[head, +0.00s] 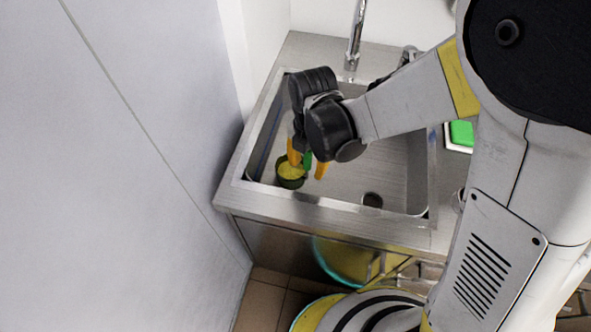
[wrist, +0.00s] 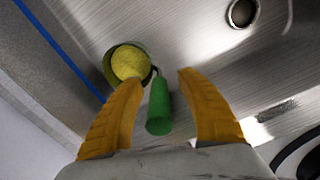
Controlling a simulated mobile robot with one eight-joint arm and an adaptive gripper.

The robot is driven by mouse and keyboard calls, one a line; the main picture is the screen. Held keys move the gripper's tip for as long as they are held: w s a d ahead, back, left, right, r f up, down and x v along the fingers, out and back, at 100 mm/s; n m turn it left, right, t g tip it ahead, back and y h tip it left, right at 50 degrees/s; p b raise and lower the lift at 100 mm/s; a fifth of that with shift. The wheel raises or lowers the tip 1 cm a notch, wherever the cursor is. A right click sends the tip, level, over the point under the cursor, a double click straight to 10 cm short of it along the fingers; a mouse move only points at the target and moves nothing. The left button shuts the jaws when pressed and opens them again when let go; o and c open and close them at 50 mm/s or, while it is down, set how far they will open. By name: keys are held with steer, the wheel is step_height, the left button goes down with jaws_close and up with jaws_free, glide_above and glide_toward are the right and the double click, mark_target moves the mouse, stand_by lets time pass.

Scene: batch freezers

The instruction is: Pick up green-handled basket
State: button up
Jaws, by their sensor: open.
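The green-handled basket (head: 290,183) lies in the sink, near its left front corner. It is a small round dark-green cup with something yellow inside, and it also shows in the wrist view (wrist: 126,66). Its green handle (wrist: 159,106) points toward my gripper. My gripper (head: 307,168) reaches down into the sink. Its two orange fingers (wrist: 160,82) are open, one on each side of the handle, with a gap on both sides. In the head view my wrist partly hides the handle.
The steel sink (head: 318,202) has raised walls close to the left and front of the basket. A drain (head: 372,200) lies to the right. A faucet (head: 355,40) stands behind. A tall pale panel (head: 120,160) borders the left. The right part of the basin is clear.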

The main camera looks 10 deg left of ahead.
steer(key=shift+f, duration=0.6)
jaws_close()
steer(key=shift+r, duration=0.1)
